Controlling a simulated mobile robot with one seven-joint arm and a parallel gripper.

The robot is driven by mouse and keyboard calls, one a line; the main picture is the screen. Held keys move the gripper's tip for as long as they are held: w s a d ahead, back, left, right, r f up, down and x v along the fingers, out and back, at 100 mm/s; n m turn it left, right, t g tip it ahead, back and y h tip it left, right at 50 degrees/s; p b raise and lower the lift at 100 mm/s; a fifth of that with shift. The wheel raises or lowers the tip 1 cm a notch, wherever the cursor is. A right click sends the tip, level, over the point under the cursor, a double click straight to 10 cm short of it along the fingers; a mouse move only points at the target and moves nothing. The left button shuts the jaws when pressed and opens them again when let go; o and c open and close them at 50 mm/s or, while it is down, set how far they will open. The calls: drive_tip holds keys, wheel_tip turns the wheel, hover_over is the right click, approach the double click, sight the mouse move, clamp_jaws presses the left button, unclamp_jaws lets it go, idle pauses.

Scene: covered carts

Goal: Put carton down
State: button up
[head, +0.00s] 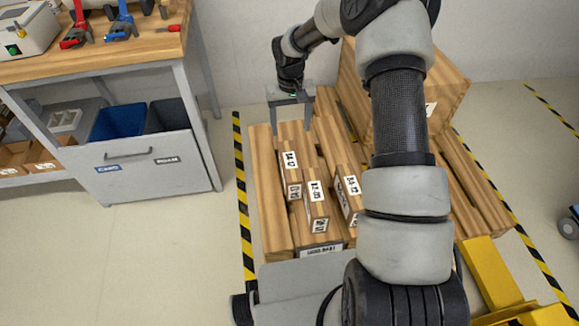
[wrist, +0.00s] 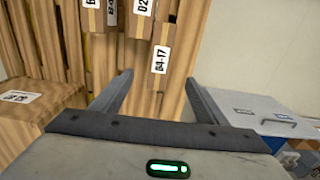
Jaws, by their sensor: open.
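Several wood-patterned cartons with white labels lie side by side on a slatted wooden pallet (head: 264,190) in the head view. The leftmost carton (head: 291,182) is closest to my gripper (head: 293,128); a middle carton (head: 315,205) and a right carton (head: 348,187) lie beside it. My gripper is open and empty, fingers pointing down over the far end of the leftmost carton. In the wrist view, my gripper (wrist: 158,82) has its fingers spread, and a labelled carton (wrist: 154,83) shows beyond them, apart from both. I cannot tell the exact height gap.
A large wood-patterned box (head: 450,88) stands at the pallet's back right, partly behind my arm. A workbench (head: 110,68) with tools and a grey cabinet (head: 150,178) stands at left. Yellow-black floor tape (head: 243,200) borders the pallet; floor between is clear.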

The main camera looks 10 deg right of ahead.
drive_tip(key=b, duration=0.3)
approach(290, 160)
wheel_tip(290, 160, down, 5)
drive_tip(key=shift+s+d+f, duration=0.1)
drive_tip(key=shift+s+f, duration=0.05)
drive_tip(key=shift+f, duration=0.1)
drive_tip(key=shift+w+f+b, duration=0.15)
drive_tip(key=shift+f+b, duration=0.25)
drive_tip(key=shift+f, duration=0.9)
drive_tip(key=shift+w+f+b, duration=0.15)
drive_tip(key=shift+f+b, duration=0.25)
drive_tip(key=shift+f, duration=0.95)
drive_tip(key=shift+c, duration=0.4)
drive_tip(key=shift+r, duration=0.1)
clamp_jaws()
